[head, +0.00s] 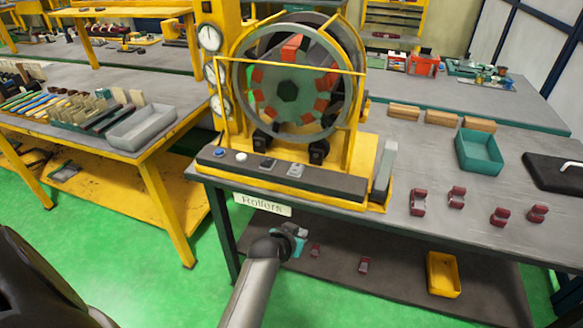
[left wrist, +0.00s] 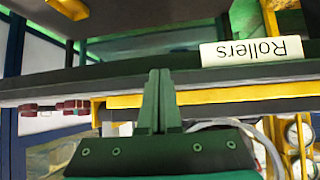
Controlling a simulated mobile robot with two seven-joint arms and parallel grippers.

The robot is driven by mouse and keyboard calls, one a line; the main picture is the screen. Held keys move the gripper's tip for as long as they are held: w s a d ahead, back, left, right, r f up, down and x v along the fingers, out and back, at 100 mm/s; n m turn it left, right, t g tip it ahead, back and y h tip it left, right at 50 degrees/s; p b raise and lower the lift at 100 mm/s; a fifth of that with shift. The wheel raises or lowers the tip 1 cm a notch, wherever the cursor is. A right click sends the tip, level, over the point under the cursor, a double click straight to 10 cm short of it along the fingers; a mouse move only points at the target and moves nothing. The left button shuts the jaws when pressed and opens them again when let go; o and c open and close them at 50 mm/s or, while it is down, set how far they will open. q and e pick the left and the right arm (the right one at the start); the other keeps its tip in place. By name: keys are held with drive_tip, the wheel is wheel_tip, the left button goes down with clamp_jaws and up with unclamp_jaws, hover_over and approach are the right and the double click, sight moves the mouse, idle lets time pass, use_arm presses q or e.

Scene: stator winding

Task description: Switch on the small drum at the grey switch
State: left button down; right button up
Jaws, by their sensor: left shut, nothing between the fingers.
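The small drum (head: 290,88), a ring with red blocks around a grey-green hub, stands upright in a yellow frame on the bench. A dark panel (head: 335,183) runs along its front. The panel carries a blue button (head: 219,153), a white button (head: 241,157), a dark switch (head: 268,163) and a grey switch (head: 295,170). My left gripper (head: 300,232) is in front of the bench, lower in the picture than the grey switch and apart from it. Its fingers (left wrist: 158,98) are shut and empty in the left wrist view. The switches are not visible there. My right gripper is not in view.
The "Rollers" sign (head: 263,204) hangs on the bench's front edge, close to my left gripper; it appears upside down in the wrist view (left wrist: 257,51). Several red clamps (head: 457,197), a teal tray (head: 479,152) and a yellow bin (head: 443,274) are to the right.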

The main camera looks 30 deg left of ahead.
use_arm(q)
drive_tip(key=w+a+r+t, duration=0.1)
drive_tip(key=a+r, duration=0.1)
drive_tip(key=r, duration=0.3)
drive_tip(key=a+r+n+t+y, duration=0.1)
drive_tip(key=a+r, duration=0.2)
drive_tip(key=r, duration=0.3)
drive_tip(key=w+a+r+t+y, duration=0.1)
drive_tip(key=a+r, duration=0.1)
drive_tip(key=r, duration=0.4)
drive_tip(key=shift+w+a+r, duration=0.2)
drive_tip(key=shift+w+a, duration=0.15)
drive_tip(key=shift+a, duration=0.05)
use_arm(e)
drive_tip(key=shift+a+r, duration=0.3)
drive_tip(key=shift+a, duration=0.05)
use_arm(q)
drive_tip(key=b, duration=0.2)
hover_over(291, 179)
wheel_tip(291, 179, down, 4)
drive_tip(key=shift+w+r, duration=0.1)
drive_tip(key=shift+r, duration=0.1)
wheel_tip(291, 179, down, 3)
drive_tip(key=shift+f+b, duration=0.15)
drive_tip(key=shift+b, duration=0.15)
drive_tip(key=shift+f, duration=0.45)
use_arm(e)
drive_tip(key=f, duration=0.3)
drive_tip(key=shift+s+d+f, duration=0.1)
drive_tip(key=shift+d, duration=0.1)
